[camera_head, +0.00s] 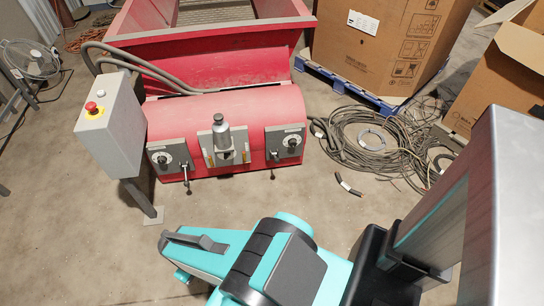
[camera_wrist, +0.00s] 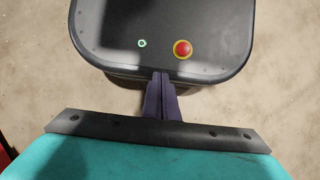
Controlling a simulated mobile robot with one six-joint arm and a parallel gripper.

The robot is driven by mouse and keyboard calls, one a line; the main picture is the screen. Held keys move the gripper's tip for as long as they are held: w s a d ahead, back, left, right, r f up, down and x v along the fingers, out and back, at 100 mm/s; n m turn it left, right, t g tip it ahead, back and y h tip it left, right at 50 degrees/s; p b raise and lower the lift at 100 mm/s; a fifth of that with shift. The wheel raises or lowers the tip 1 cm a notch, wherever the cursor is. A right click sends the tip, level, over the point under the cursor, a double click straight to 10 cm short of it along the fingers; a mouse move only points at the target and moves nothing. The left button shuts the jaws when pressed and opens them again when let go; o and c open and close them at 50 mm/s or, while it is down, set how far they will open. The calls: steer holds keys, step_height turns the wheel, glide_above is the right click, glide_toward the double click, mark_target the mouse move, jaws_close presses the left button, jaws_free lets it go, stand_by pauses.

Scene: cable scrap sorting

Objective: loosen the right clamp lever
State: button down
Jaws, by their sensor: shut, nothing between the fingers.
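The right clamp lever (camera_head: 273,166) is a dark lever with a knob at its lower end. It hangs down from the right grey clamp plate (camera_head: 285,143) on the front of the red machine (camera_head: 225,105). A similar left clamp lever (camera_head: 186,179) hangs from the left plate (camera_head: 170,156). My gripper (camera_wrist: 161,78) shows in the wrist view with its two dark fingers together and nothing between them. It points over a dark panel with a red button, away from the levers. In the head view my gripper is hidden; my teal arm is in front of the machine.
A grey control box (camera_head: 110,128) with a red button stands left of the machine. A pile of cables (camera_head: 375,140) lies on the floor to the right, near a blue pallet (camera_head: 350,90) and cardboard boxes (camera_head: 375,45). The floor just before the levers is mostly clear.

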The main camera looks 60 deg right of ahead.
steer(key=shift+d+m, duration=0.3)
